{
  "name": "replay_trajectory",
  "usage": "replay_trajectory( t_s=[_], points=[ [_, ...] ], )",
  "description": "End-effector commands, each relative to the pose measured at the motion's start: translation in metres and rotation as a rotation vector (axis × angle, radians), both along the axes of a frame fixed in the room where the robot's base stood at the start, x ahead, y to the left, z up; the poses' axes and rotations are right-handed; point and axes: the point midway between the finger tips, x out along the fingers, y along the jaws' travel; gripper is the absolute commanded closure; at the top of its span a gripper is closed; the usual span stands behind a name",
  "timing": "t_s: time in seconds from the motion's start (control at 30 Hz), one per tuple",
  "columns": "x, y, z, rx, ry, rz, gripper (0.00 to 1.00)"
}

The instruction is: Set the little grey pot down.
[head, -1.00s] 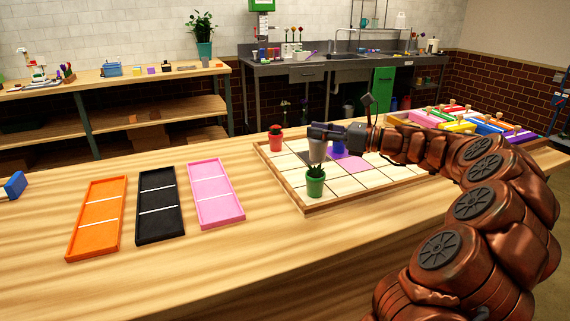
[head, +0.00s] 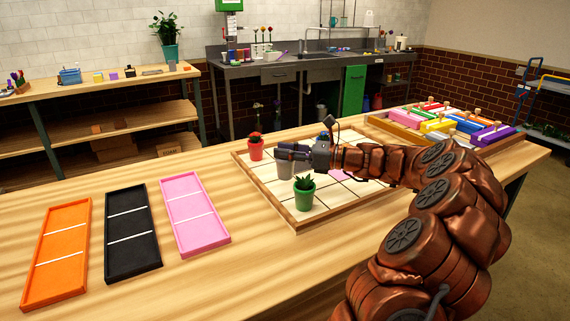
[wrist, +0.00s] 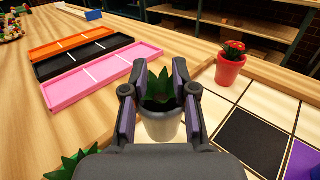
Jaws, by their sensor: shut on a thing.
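The little grey pot (wrist: 162,128), with a dark green spiky plant in it, is between the fingers of my gripper (wrist: 157,88) in the wrist view. The fingers are shut on it, and it looks upright. In the head view the grey pot (head: 286,171) is over the tiled board (head: 330,208), between the red pot (head: 255,152) and the green pot (head: 304,197). It is low over the pale tiles. I cannot tell whether its base touches them. My gripper (head: 284,152) covers its top there.
The red pot (wrist: 230,70) and a black tile (wrist: 252,140) are right of my gripper in the wrist view. The green pot's plant (wrist: 75,163) is close at lower left. Orange (head: 58,250), black (head: 132,232) and pink (head: 196,212) trays lie left of the board.

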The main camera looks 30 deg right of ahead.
Motion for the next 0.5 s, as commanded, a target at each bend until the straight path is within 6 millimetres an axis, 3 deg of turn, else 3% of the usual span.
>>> replay_trajectory(
  t_s=[0.23,0.5],
  points=[
    [0.000,0.000,-0.031,0.004,0.002,0.000,1.00],
    [0.000,0.000,-0.033,0.002,-0.001,0.000,1.00]
  ],
)
